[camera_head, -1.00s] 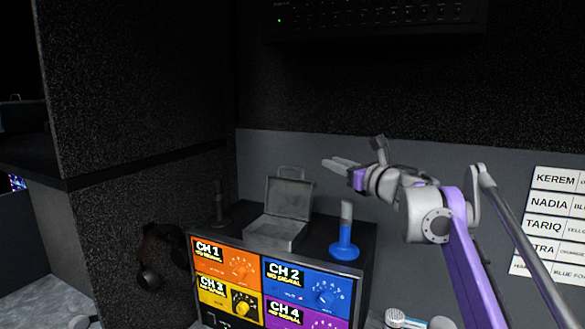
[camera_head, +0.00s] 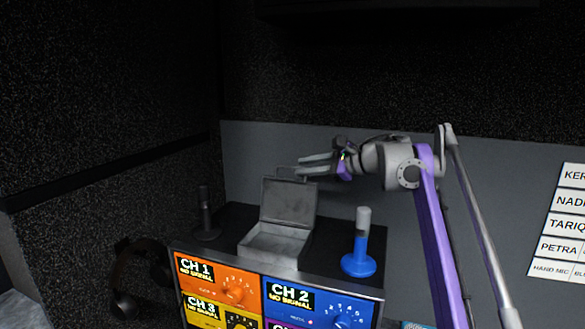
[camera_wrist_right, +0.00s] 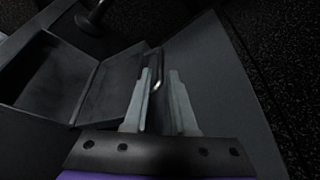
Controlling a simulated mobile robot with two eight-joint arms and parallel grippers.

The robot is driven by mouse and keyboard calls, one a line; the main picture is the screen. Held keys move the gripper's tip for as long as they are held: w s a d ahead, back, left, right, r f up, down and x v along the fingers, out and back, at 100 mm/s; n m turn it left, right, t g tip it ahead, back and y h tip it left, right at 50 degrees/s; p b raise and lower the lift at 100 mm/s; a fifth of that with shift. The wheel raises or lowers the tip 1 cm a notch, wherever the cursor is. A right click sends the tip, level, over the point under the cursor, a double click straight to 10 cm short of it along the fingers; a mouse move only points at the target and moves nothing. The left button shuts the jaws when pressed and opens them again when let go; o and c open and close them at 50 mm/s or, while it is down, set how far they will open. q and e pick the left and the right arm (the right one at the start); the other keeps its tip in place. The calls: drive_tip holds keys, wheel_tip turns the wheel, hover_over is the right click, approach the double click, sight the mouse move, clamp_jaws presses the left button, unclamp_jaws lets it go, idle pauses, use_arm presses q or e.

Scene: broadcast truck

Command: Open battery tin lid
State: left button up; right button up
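The grey metal battery tin (camera_head: 272,248) sits on top of the black console, and its open box also shows in the wrist view (camera_wrist_right: 45,75). Its lid (camera_head: 289,202) stands up at the back, so the inside of the box shows. A thin handle loop (camera_wrist_right: 157,75) is at the lid's upper edge. My right gripper (camera_head: 300,167) is just behind and above this edge. In the wrist view its two fingers (camera_wrist_right: 160,85) are apart, with the handle between or just beyond their tips; contact cannot be told. My left gripper is out of view.
A blue stand with a white-topped post (camera_head: 359,250) is right of the tin, and a dark stand (camera_head: 206,220) is left. Coloured channel panels (camera_head: 270,303) face forward below. A grey wall (camera_head: 440,240) rises behind, with name labels (camera_head: 565,225) at right.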

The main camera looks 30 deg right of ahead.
sight(297, 167)
drive_tip(key=shift+x, duration=2.2)
drive_tip(key=shift+c, duration=0.3)
clamp_jaws()
